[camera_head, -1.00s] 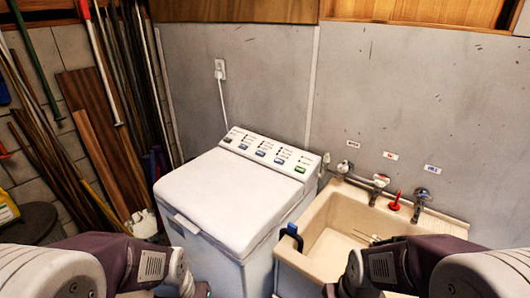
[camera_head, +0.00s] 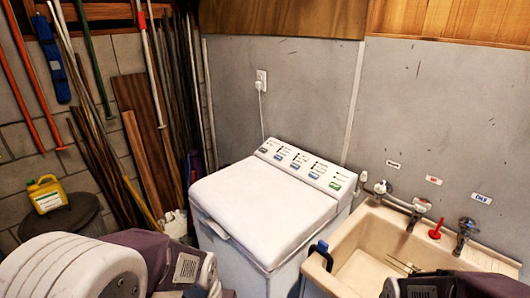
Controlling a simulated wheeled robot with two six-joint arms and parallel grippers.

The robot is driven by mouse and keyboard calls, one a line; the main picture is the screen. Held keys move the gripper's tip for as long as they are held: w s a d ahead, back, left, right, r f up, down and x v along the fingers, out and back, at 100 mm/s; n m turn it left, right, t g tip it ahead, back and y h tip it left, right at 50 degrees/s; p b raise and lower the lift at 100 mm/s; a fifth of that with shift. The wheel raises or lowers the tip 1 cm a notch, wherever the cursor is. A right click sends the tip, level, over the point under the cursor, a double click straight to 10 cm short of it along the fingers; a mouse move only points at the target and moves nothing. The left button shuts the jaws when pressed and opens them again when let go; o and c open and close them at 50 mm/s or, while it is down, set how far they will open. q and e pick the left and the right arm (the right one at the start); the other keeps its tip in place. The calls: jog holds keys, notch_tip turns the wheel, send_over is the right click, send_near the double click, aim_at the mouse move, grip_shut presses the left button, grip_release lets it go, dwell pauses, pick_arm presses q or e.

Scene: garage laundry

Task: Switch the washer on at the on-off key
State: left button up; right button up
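The white top-loading washer (camera_head: 262,212) stands against the grey wall with its lid shut. Its sloped control panel (camera_head: 305,166) runs along the back edge, with a row of several blue-grey keys and one green key (camera_head: 336,185) at the right end. Small printed labels by the keys are too small to read. My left arm comes in at the lower left, in front of the washer, and my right arm at the lower right, in front of the sink. Neither gripper's fingertips can be seen, and neither arm touches the panel.
A beige utility sink (camera_head: 345,245) with taps (camera_head: 420,206) stands right of the washer, a blue-handled item (camera_head: 320,250) on its near rim. Poles and boards (camera_head: 150,150) lean at the left. A yellow jug (camera_head: 46,194) sits on a dark bin. A plug (camera_head: 261,85) is in the wall outlet.

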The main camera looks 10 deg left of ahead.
pick_arm(q)
jog(key=shift+c, duration=0.3)
grip_shut()
dwell(1.6)
